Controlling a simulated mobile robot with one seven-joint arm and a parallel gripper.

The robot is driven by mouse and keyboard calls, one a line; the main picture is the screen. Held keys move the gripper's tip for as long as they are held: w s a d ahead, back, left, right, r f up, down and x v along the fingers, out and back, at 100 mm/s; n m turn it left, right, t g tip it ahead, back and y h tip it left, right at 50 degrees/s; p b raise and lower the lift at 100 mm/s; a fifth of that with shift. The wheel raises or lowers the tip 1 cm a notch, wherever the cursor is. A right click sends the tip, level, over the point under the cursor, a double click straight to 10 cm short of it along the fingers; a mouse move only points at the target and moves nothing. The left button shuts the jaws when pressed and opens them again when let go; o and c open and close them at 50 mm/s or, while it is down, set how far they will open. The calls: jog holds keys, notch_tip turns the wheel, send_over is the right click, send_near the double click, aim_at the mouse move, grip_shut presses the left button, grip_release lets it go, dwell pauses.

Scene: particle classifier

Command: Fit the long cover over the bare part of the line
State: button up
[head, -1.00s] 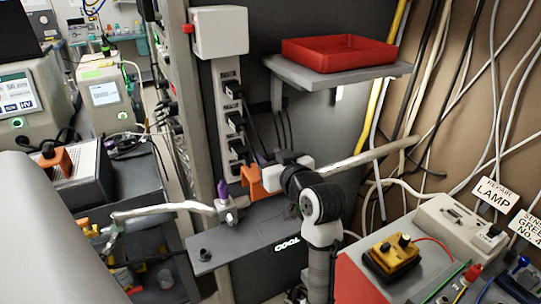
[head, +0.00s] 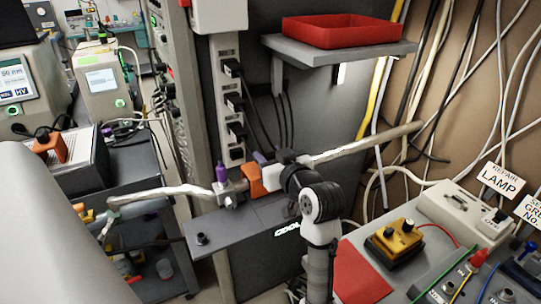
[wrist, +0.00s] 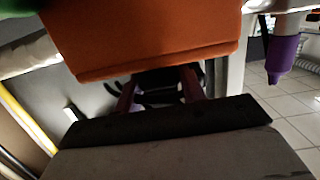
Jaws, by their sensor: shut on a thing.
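The line (head: 165,194), a pale pipe, runs from the lower left through a clamp with a purple knob (head: 221,171) and on up to the right (head: 375,143). An orange cover (head: 256,184), which I take for the long cover, is at the line just right of that clamp. My gripper (head: 281,163) is shut on it. Whether it is seated on the line is hidden by my gripper and wrist. In the wrist view, the cover's orange face (wrist: 150,40) fills the top, with a purple knob (wrist: 283,55) to its right.
A grey plate (head: 245,228) lies below the line. A shelf with a red tray (head: 345,32) hangs above. A bench with a yellow box (head: 394,240) and instruments stands at right. Another orange piece (head: 50,147) sits on a black box at left.

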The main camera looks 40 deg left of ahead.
jog(key=o, duration=1.2)
jog(key=shift+c, duration=0.2)
jog(key=p+v, duration=1)
jog(key=v, duration=0.3)
jog(key=shift+d, duration=0.4)
jog(key=shift+s+r, duration=0.1)
jog(key=shift+s, duration=0.05)
